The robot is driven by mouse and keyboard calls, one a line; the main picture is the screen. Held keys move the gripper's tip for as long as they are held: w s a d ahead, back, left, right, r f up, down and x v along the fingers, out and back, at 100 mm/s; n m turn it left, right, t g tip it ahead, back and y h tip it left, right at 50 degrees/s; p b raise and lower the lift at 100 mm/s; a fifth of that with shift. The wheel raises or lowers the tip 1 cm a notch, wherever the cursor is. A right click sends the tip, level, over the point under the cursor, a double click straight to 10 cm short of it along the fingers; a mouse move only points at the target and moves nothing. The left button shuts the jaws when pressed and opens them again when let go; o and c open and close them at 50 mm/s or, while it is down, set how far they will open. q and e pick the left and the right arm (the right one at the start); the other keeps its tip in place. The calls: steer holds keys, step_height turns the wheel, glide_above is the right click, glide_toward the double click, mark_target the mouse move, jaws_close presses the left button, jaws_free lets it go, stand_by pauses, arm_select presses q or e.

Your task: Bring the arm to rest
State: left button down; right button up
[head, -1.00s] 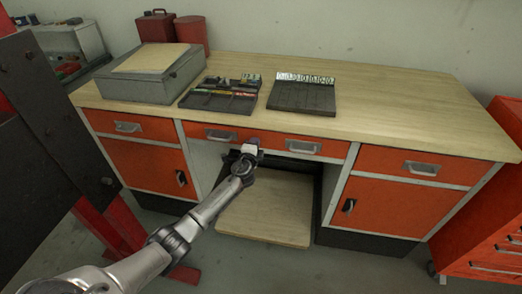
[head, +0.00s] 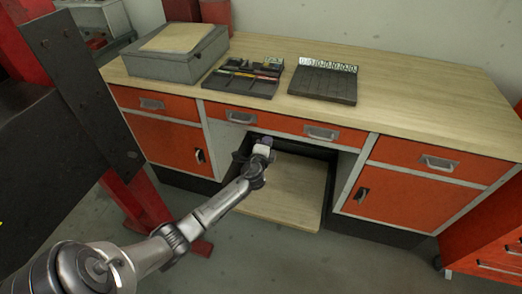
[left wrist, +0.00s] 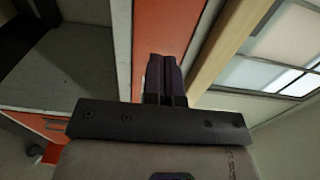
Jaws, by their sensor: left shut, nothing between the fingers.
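My left arm comes in from the lower left of the head view. Its gripper (head: 264,146) is in front of the bench's knee space, just below the orange middle drawer (head: 265,121). In the left wrist view the two dark fingers (left wrist: 163,80) are shut together with nothing between them. Behind them is an orange panel (left wrist: 165,28). Whether the fingertips touch the bench cannot be told. My right gripper is not in view. No gate valve can be made out.
The workbench (head: 420,95) has orange drawers and doors. A grey box (head: 175,60), a tool tray (head: 240,80) and a dark rack (head: 322,84) stand on it. A dark plate on red posts (head: 80,90) stands at left. An orange cabinet (head: 490,240) is at right.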

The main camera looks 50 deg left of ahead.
arm_select(q)
steer(key=v, duration=0.3)
steer(key=p+v, duration=0.1)
steer(key=v, duration=0.1)
steer(key=shift+s+d+r, duration=0.1)
steer(key=shift+s+r, duration=0.1)
steer(key=shift+r, duration=0.1)
